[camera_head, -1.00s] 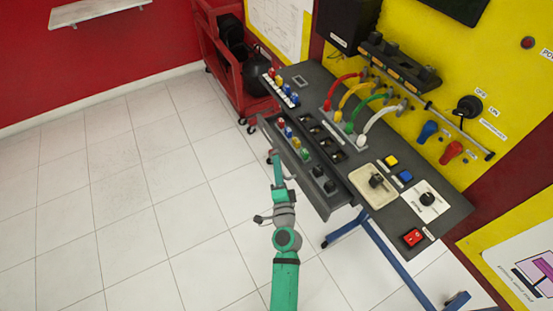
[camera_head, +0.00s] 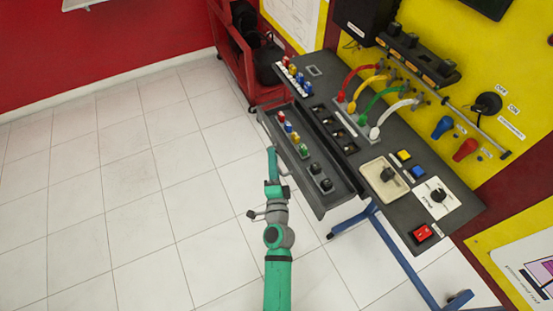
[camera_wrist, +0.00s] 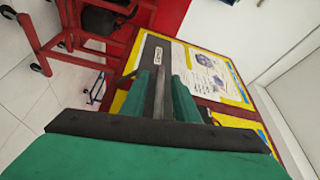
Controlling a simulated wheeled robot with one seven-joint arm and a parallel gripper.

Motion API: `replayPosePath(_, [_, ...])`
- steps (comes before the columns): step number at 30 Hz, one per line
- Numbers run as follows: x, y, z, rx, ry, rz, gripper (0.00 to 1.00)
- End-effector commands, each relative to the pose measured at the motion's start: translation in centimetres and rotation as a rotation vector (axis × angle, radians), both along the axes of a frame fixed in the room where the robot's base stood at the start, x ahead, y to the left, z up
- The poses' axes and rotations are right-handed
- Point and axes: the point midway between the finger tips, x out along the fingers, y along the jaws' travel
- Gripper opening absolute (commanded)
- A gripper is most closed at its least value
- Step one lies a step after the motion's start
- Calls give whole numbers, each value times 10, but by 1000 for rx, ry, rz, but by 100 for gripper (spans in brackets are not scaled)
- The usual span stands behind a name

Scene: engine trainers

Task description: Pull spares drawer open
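The spares drawer (camera_head: 291,172) is a dark grey tray pulled well out from the bench (camera_head: 398,207). Coloured pieces in red, blue, yellow and green and two black pieces lie in it in a row. My gripper (camera_head: 271,158) is at the drawer's front side. In the wrist view my green fingers (camera_wrist: 159,98) stand on both sides of a grey handle bar (camera_wrist: 159,88) and appear closed on it. Behind the bar is the dark drawer front with a small white label (camera_wrist: 157,56), too small to read.
The bench top carries coloured cables (camera_head: 363,82), a beige tray (camera_head: 372,179) and a red switch (camera_head: 422,233). A red cart (camera_head: 232,62) stands beyond the bench's far end. White tiled floor (camera_head: 130,170) is clear on the left. Blue bench legs (camera_head: 395,255) stand at lower right.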

Motion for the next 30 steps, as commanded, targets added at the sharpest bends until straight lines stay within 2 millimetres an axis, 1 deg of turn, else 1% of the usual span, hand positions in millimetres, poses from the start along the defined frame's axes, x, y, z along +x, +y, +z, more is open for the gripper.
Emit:
replayPosePath(5, [-2,-1,0,0,-1,-3,28])
replayPosePath(8, [-7,0,-1,1,0,-1,28])
replayPosePath(17, [-44,3,-4,1,1,5,28])
replayPosePath(24, [-72,1,-6,0,2,3,28])
replayPosePath(30, [-93,-1,-8,-1,2,0,28])
